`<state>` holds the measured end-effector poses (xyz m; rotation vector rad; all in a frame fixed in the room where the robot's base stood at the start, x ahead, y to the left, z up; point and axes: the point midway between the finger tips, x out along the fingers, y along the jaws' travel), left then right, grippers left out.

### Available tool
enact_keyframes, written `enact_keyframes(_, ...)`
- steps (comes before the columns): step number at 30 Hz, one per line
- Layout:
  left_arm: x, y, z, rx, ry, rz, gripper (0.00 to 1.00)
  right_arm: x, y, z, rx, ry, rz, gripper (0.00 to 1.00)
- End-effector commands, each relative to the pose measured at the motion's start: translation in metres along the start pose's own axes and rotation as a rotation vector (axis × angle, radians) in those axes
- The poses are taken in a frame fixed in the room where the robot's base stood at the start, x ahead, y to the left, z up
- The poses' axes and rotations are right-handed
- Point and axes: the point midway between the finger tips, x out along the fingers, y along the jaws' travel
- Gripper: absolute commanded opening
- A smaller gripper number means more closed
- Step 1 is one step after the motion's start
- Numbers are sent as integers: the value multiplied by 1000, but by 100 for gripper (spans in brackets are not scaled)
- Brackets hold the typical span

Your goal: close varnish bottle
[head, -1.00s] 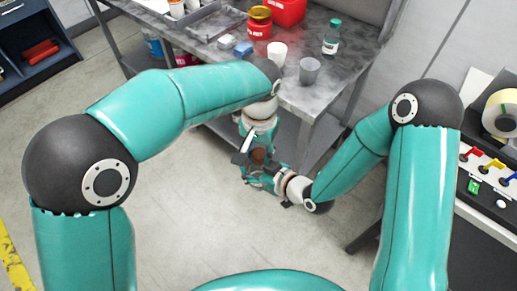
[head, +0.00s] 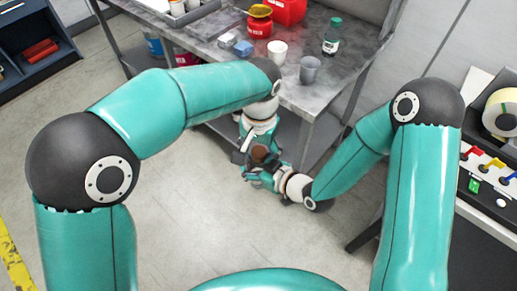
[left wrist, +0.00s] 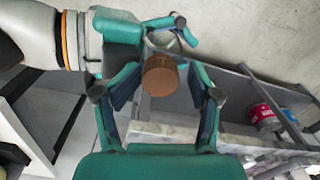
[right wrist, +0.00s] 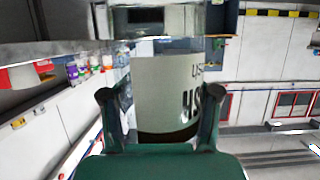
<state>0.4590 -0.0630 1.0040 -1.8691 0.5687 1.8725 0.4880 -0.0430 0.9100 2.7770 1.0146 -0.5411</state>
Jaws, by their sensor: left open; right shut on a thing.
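My right gripper (right wrist: 160,110) is shut on the varnish bottle, a bottle with a pale label and dark print (right wrist: 165,95). It is held in the air in front of the bench; its clear upper part shows above the label. A brown cap (left wrist: 160,75) sits at the bottle's top end, between the fingers of my left gripper (left wrist: 158,100). The left fingers are open on either side of the cap. The cap also shows in the head view (head: 259,153), where the grippers meet. I cannot tell how far the cap is seated; the bottle's neck is hidden.
The grey bench (head: 225,60) stands just beyond the grippers. It carries a white cup (head: 277,51), a grey cup (head: 310,69), a green-capped bottle (head: 332,37) and a red jar (head: 259,23). A control panel (head: 485,165) is at the right. The floor in front is clear.

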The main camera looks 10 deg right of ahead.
Motion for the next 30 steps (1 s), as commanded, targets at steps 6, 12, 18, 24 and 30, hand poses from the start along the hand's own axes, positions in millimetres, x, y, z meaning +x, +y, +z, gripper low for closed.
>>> enact_keyframes(6, -4, 0, -1, 0, 4, 1, 63, 0, 0, 1, 2, -3, 1, 0)
enact_keyframes(12, -27, 0, -1, 0, 9, 1, 63, 0, 0, 2, 3, -6, 0, 0)
enact_keyframes(18, -46, 0, -1, -1, 6, 1, 63, 0, 0, 3, 4, -7, 0, 0)
enact_keyframes(24, -48, 0, -1, -1, 5, 1, 63, 0, 0, 3, 4, -7, 0, 0)
enact_keyframes(30, -48, 0, -1, -10, 6, 1, 58, 0, 0, 3, 4, -7, 0, 0)
